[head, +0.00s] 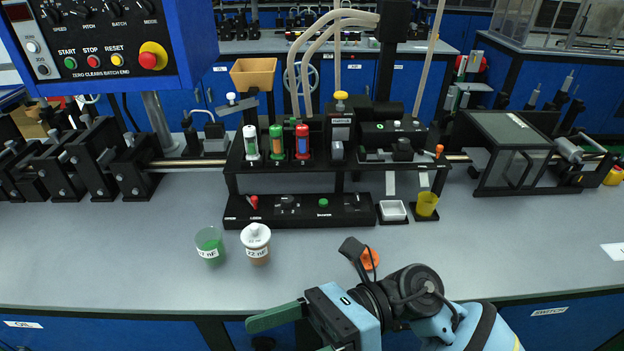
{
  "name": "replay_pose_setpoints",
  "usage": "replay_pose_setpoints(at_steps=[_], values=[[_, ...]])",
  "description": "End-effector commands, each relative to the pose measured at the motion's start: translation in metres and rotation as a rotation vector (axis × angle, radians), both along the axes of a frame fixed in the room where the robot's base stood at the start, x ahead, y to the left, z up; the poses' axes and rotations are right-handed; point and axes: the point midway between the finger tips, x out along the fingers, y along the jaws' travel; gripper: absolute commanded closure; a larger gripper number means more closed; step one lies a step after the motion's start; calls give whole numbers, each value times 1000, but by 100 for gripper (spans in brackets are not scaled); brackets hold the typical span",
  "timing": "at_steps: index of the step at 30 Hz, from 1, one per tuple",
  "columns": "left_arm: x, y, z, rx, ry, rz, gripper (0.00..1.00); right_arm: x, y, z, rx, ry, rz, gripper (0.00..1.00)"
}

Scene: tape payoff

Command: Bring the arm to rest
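My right arm comes in from the bottom right. Its gripper (288,334) has green fingers and hangs over the bench's front edge. One finger points left, and a bit of the other shows at the bottom edge. The fingers look spread with nothing between them, though the lower one is mostly cut off. My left gripper is not in view. A clear cup with green contents (209,246) and a white-lidded jar with brown contents (256,244) stand upright on the bench, beyond the gripper and apart from it.
A black machine stand (300,211) holds three capped bottles. A white tray (392,211) and a yellow cup (426,205) sit beside it. A control panel (110,45) hangs at upper left.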

Motion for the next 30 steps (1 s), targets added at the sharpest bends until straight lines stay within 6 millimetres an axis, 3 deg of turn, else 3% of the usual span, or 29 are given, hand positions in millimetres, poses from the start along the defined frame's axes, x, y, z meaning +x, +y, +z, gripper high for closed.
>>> replay_pose_setpoints(at_steps=[4, 8, 11, 17, 20, 23, 27, 30], values=[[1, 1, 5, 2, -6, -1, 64, 24, -9, 12, 177, 418, -170, 21], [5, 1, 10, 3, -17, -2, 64, 53, -32, 2, 316, 792, -318, 21], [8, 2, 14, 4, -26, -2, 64, 73, -56, -23, 415, 1083, -433, 21], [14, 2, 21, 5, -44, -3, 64, 88, -116, -109, 612, 1669, -665, 21], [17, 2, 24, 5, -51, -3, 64, 74, -148, -164, 711, 1956, -782, 21], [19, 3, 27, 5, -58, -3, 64, 47, -175, -217, 804, 2214, -891, 21], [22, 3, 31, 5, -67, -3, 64, -7, -207, -281, 932, 2531, -1035, 21], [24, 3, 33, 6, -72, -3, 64, -47, -223, -313, 1012, 2708, -1121, 21]])
